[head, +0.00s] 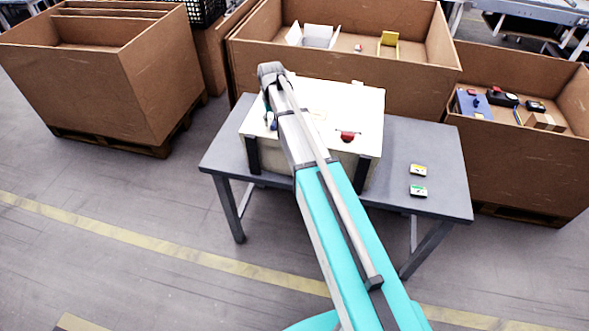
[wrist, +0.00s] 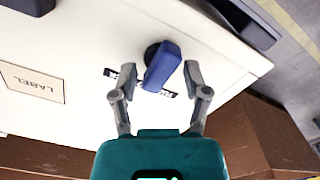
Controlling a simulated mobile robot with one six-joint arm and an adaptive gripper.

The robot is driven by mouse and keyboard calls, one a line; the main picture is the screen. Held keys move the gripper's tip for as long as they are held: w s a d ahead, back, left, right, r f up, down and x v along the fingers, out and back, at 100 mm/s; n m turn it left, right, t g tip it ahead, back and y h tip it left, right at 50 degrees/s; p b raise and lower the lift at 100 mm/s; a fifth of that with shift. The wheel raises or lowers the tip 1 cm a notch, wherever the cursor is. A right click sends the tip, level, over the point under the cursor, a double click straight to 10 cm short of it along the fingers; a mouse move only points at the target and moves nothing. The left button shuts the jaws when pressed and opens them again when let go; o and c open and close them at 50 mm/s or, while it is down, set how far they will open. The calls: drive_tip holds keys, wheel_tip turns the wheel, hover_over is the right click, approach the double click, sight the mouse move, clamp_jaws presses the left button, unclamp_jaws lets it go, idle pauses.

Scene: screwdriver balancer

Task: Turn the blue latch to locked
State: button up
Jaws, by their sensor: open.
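The blue latch (wrist: 162,68) sits on a black round pivot on the white panel in the wrist view. Its handle points down the picture, slightly tilted, across a black-printed strip (wrist: 127,76) that it partly covers. My gripper (wrist: 160,70) is open, with one finger on each side of the latch. A gap shows on both sides, and nothing is held. In the head view a small blue part of the latch (head: 274,126) shows beside my arm, which hides most of that area. The panel is the top of a white box (head: 368,105) on the grey table.
A red knob (head: 347,136) stands on the box's front right. Two small cards (head: 418,170) lie on the grey table (head: 440,140) to the right. Large cardboard bins (head: 345,85) stand behind and beside the table. A label plate (wrist: 32,82) is left of the latch.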

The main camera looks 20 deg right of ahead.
drive_tip(key=n, duration=1.1)
drive_tip(key=shift+n, duration=0.3)
drive_tip(key=shift+r+p, duration=0.3)
drive_tip(key=shift+p, duration=0.05)
wheel_tip(320, 180, up, 14)
drive_tip(key=f+p, duration=0.1)
drive_tip(key=p, duration=1.2)
drive_tip(key=s+f+m+b, duration=0.5)
drive_tip(key=s, duration=0.8)
drive_tip(key=s+f+m+b, duration=0.5)
drive_tip(key=s+m, duration=0.1)
drive_tip(key=s, duration=0.7)
drive_tip(key=shift+s+m, duration=0.2)
drive_tip(key=shift+m, duration=0.1)
drive_tip(key=shift+a+f, duration=0.1)
